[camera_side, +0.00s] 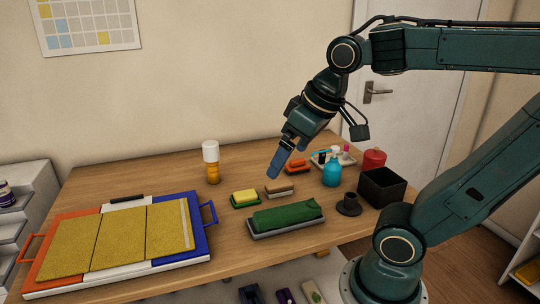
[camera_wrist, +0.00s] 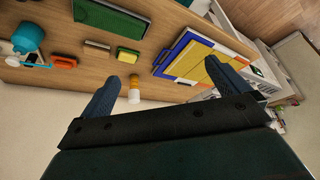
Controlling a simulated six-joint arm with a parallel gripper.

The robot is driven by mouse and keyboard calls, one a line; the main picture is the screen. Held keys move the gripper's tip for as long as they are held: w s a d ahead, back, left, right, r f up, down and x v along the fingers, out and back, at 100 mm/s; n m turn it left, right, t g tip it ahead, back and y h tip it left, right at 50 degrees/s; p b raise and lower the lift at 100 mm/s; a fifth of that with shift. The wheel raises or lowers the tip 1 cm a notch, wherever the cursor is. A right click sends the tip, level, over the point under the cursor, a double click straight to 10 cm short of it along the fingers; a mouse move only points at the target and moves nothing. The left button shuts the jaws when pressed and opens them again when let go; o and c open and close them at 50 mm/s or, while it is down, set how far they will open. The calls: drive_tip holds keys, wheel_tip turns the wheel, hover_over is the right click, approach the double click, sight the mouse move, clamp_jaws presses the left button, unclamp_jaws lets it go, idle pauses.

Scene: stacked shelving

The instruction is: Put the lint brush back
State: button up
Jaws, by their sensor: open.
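I cannot tell for sure which item is the lint brush. A small tan-topped block with a pale base (camera_side: 279,190) lies on the table and may be it; it also shows in the wrist view (camera_wrist: 97,45). An orange brush-like item (camera_side: 297,168) lies behind it, also in the wrist view (camera_wrist: 64,62). My gripper (camera_side: 276,172) hangs tilted above the table near these items, apart from them. In the wrist view its two blue fingers (camera_wrist: 163,72) are wide apart with nothing held between them.
A green item on a grey tray (camera_side: 287,216), a yellow-and-green sponge (camera_side: 245,199), an orange bottle with white cap (camera_side: 212,163), a teal bottle (camera_side: 332,172) and a black box (camera_side: 382,187) crowd the table. A tricolour board (camera_side: 125,240) fills the left. Several small items lie below.

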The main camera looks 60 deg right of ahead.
drive_tip(key=shift+n+t+y, duration=0.3)
drive_tip(key=shift+n, duration=0.2)
drive_tip(key=s, duration=0.1)
drive_tip(key=s+a+f, duration=0.2)
drive_tip(key=s, duration=0.1)
drive_tip(key=shift+a, duration=0.1)
